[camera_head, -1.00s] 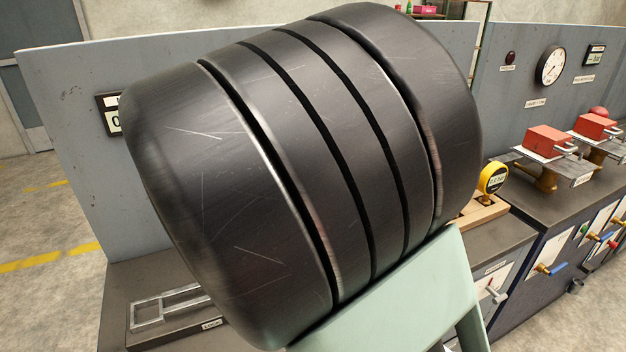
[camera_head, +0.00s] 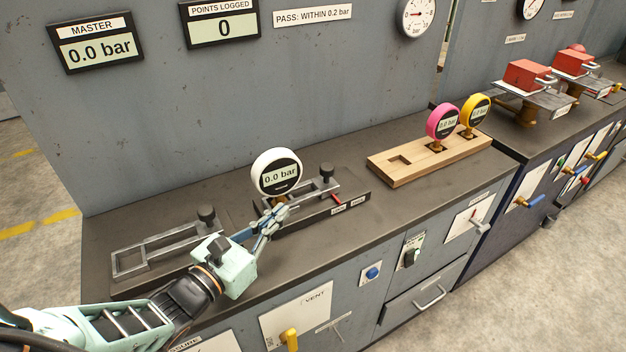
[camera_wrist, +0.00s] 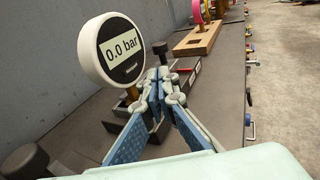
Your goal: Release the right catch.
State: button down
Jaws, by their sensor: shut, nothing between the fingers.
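A white round gauge (camera_head: 276,172) reading 0.0 bar stands upright on the bench; it also shows in the wrist view (camera_wrist: 120,50). Metal slide frames flank it. The right catch (camera_head: 327,171) has a dark knob at the far end of the right frame; a dark knob also shows beyond the fingertips in the wrist view (camera_wrist: 160,48). The left catch (camera_head: 206,213) has a similar dark knob. My gripper (camera_head: 279,210) is shut and empty, just in front of the gauge's base; its fingertips (camera_wrist: 156,82) partly hide the base and right frame.
A wooden rack (camera_head: 425,160) to the right holds a pink gauge (camera_head: 441,121) and a yellow gauge (camera_head: 475,111). A grey wall with displays stands behind. Bench top between fixture and rack is clear.

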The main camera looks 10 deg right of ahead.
aim_at(324, 173)
jog(key=shift+d, duration=0.1)
jog(key=b+x, duration=0.1)
jog(key=x, duration=1.3)
jog(key=shift+b, duration=0.4)
